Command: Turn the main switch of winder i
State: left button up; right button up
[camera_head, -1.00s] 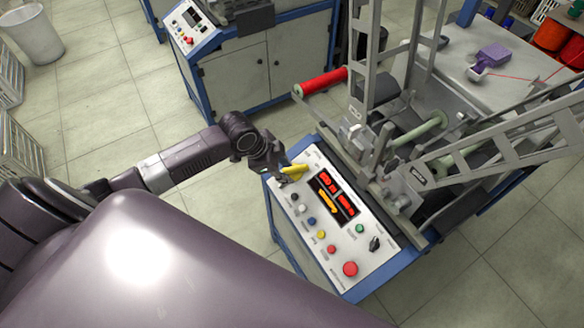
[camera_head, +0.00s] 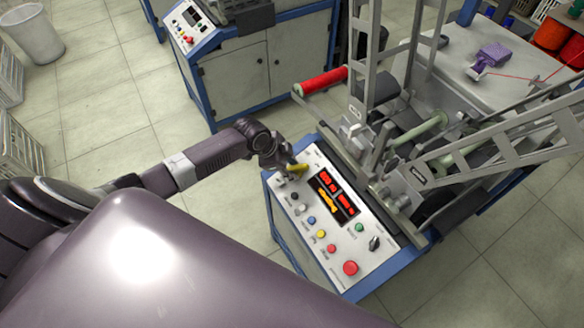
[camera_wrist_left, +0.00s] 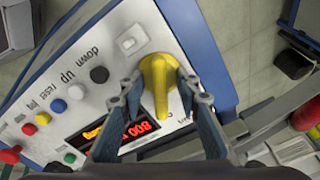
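The winder's main switch is a yellow rotary knob (camera_head: 299,169) at the far left corner of the white control panel (camera_head: 350,238). In the left wrist view the yellow knob (camera_wrist_left: 158,78) fills the space between the fingers, its narrow grip pointing down the picture. My left gripper (camera_head: 287,166) is over that corner and partly hides the knob. In the wrist view my left gripper (camera_wrist_left: 160,92) is open, with one finger on each side of the knob and gaps to its narrow grip. My right gripper is not in view.
The panel carries a red-lit display (camera_head: 333,195), several coloured buttons, a black selector (camera_head: 374,243) and a large red button (camera_head: 350,268). The winder's metal frame (camera_head: 500,150) and a red bobbin (camera_head: 322,82) stand beside it. Another cabinet (camera_head: 245,70) stands behind.

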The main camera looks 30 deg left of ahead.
pick_arm(q)
grip_shut()
jog(key=n+p, duration=0.2)
jog(key=shift+r+n+p, duration=0.2)
jog(key=shift+n+p, duration=0.1)
jog(key=shift+n, duration=0.1)
jog(key=n+p, duration=0.2)
jog(key=n, duration=0.1)
jog(key=shift+p, duration=0.3)
jog(key=n+p, duration=0.2)
jog(key=n, duration=0.2)
jog(key=shift+a+f+n+p, duration=0.15)
jog(key=shift+n+p, duration=0.5)
jog(key=shift+n, duration=0.45)
jog(key=shift+w, duration=0.1)
